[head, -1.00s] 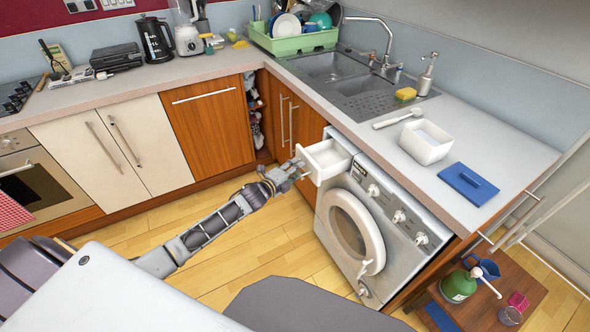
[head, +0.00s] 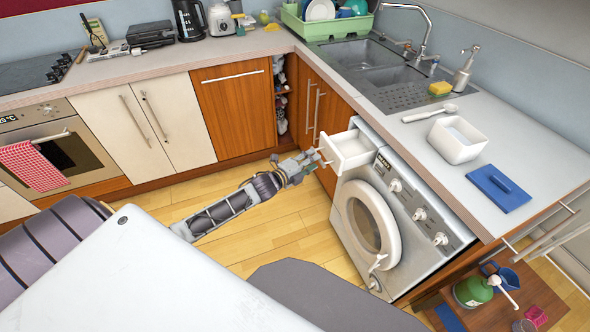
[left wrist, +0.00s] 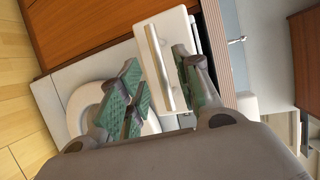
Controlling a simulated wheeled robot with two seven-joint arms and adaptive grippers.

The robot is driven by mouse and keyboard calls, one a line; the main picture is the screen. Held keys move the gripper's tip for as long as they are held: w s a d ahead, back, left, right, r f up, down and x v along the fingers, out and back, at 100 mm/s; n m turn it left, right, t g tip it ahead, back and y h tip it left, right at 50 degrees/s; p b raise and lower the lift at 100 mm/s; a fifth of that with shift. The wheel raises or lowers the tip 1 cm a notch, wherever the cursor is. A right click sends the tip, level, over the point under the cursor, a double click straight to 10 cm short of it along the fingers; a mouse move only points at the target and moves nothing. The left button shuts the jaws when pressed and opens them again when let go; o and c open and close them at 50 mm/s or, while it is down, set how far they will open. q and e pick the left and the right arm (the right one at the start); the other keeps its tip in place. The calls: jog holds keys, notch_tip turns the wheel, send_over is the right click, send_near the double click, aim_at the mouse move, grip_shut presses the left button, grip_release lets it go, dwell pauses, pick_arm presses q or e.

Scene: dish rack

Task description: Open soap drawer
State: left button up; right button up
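The soap drawer (head: 352,147) is a white box pulled out from the upper left of the white washing machine (head: 407,232). Its hollow inside shows from above in the head view. My left gripper (head: 312,160) is at the drawer's front, on its left side in the head view. In the left wrist view, the drawer's white front with its pale bar handle (left wrist: 159,66) shows between and beyond the fingers. The left gripper (left wrist: 158,68) is open there, with green-padded fingers apart on either side of the handle and gaps visible. My right gripper is not in view.
The counter above holds a white tub (head: 457,140), a blue flat item (head: 499,188) and a sink (head: 375,65). Wooden cupboard doors (head: 322,110) stand left of the machine. A low wooden table (head: 500,310) is at lower right. The floor (head: 265,235) before the machine is clear.

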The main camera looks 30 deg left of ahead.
pick_arm(q)
jog(key=v, duration=0.7)
jog(key=shift+s, duration=0.3)
jog(key=shift+a+r, duration=0.1)
dwell(0.7)
